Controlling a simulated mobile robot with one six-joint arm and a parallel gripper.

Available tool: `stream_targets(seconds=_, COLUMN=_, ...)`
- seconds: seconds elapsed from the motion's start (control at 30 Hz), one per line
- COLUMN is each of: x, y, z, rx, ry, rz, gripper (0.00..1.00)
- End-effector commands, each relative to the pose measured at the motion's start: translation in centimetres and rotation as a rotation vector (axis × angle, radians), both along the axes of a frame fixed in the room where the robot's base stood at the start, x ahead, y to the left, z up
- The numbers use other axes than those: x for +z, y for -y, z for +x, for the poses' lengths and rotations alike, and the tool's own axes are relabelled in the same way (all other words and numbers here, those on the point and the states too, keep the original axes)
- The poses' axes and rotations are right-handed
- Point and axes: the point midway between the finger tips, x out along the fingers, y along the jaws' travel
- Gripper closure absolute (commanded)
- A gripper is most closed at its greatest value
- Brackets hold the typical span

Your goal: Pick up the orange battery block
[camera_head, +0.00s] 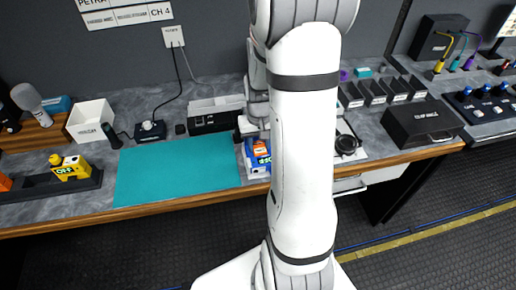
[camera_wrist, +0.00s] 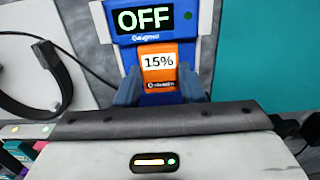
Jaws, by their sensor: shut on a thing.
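The orange battery block (camera_wrist: 158,66) carries a white "15%" label in the wrist view. It lies against the lower part of a blue unit (camera_wrist: 150,32) whose screen reads "OFF"; whether it is still seated there I cannot tell. My gripper (camera_wrist: 160,88) has its two blue-grey fingers on either side of the block and is shut on it. In the head view the orange block (camera_head: 261,148) and blue unit (camera_head: 262,162) show just left of my arm, near the bench's front edge. My gripper is mostly hidden there by my arm.
A teal mat (camera_head: 175,170) lies clear to the left. A yellow unit (camera_head: 70,168) reading "OFF" sits in a black tray further left. A white box (camera_head: 91,119) stands behind. A black case (camera_head: 421,123) and black headphones (camera_head: 347,145) are to the right.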

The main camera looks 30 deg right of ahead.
Motion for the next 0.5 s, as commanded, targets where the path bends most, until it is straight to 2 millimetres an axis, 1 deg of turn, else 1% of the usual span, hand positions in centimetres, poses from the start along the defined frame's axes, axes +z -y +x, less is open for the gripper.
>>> stream_targets(seconds=0.03, x=0.4, y=0.0, z=0.0, rx=0.000, ry=0.001, rz=0.000, gripper=0.81)
stream_targets(seconds=0.5, x=3.3, y=0.0, z=0.0, rx=0.000, ry=0.001, rz=0.000, gripper=0.81)
